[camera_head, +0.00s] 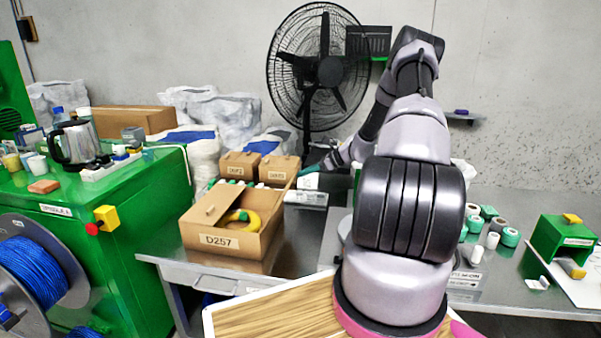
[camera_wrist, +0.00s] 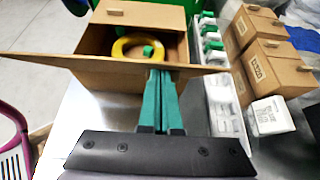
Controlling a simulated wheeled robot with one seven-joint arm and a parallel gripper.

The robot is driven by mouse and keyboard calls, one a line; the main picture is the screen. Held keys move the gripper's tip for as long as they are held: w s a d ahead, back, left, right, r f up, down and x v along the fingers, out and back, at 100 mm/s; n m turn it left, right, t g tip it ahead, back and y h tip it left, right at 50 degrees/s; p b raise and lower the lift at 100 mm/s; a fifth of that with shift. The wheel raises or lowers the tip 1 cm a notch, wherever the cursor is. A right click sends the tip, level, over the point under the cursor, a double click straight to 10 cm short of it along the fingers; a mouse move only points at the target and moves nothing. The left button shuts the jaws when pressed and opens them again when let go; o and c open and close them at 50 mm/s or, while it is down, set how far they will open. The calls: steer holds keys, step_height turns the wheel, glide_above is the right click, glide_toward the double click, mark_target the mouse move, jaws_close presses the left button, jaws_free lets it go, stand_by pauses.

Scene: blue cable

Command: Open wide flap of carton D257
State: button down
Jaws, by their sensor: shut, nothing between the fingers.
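Carton D257 (camera_head: 219,241) is an open-topped brown box on the metal table, with a yellow coil (camera_head: 240,218) inside. In the wrist view a wide flap (camera_wrist: 60,63) crosses the near side of the carton, with another flap (camera_wrist: 140,14) at the far side. My gripper (camera_wrist: 156,75) has green fingers, shut and empty, overlapping the wide flap's edge in the picture; I cannot tell whether they touch it. In the head view my gripper (camera_head: 308,170) shows small, right of the carton.
Two small closed cartons (camera_head: 258,168) stand behind D257, close to my gripper. A white-labelled box (camera_wrist: 270,115) and a row of small items (camera_wrist: 212,60) lie beside the carton. A green cabinet (camera_head: 130,215) with a kettle (camera_head: 76,142) stands left. A black fan (camera_head: 318,70) stands behind.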

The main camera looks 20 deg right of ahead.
steer(key=v, duration=1)
steer(key=shift+s+d, duration=0.15)
